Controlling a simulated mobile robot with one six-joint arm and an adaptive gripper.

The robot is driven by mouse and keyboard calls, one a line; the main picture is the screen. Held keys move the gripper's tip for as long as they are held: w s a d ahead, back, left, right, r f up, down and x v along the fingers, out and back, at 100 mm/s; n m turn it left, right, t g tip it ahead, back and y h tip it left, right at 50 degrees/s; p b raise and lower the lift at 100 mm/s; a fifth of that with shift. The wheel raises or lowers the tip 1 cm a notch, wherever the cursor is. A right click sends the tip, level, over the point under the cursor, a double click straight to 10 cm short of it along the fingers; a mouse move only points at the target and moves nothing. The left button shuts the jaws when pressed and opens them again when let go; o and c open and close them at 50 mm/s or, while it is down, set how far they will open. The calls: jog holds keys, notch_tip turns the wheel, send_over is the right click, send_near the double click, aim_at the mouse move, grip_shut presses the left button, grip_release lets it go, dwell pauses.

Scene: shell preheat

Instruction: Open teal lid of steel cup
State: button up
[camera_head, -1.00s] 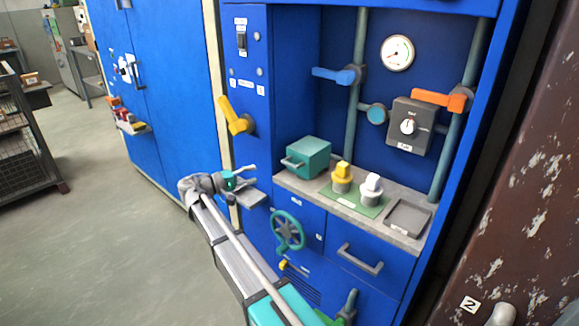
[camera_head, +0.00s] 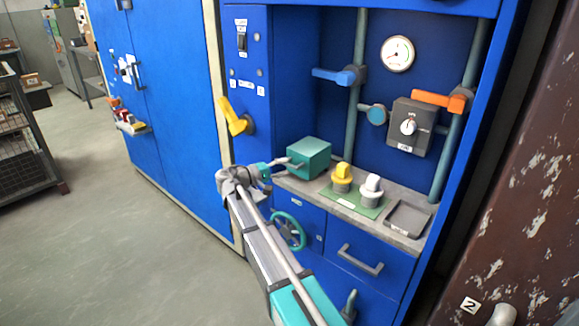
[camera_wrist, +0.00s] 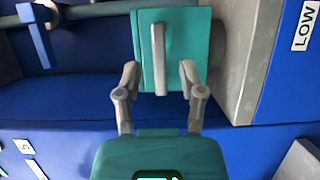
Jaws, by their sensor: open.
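A teal box-shaped piece (camera_head: 312,156) stands at the left end of the grey counter, under the blue lever. In the wrist view its teal face (camera_wrist: 185,40) bears a grey bar handle (camera_wrist: 158,45). My gripper (camera_head: 282,166) is at the front of this piece and hides its handle in the head view. In the wrist view my gripper (camera_wrist: 159,76) is open, with one finger on each side of the handle's near end and a gap on both sides. I cannot make out a steel cup; the piece looks closed.
A yellow knob (camera_head: 342,178) and a white knob (camera_head: 372,188) stand on a green plate right of the teal piece. A grey tray (camera_head: 408,219) lies farther right. A yellow lever (camera_head: 232,118) juts out at the left, and a teal handwheel (camera_head: 290,230) is below.

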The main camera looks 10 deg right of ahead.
aim_at(305, 159)
jog(key=shift+x, duration=1.25)
jog(key=shift+c, duration=0.2)
grip_shut()
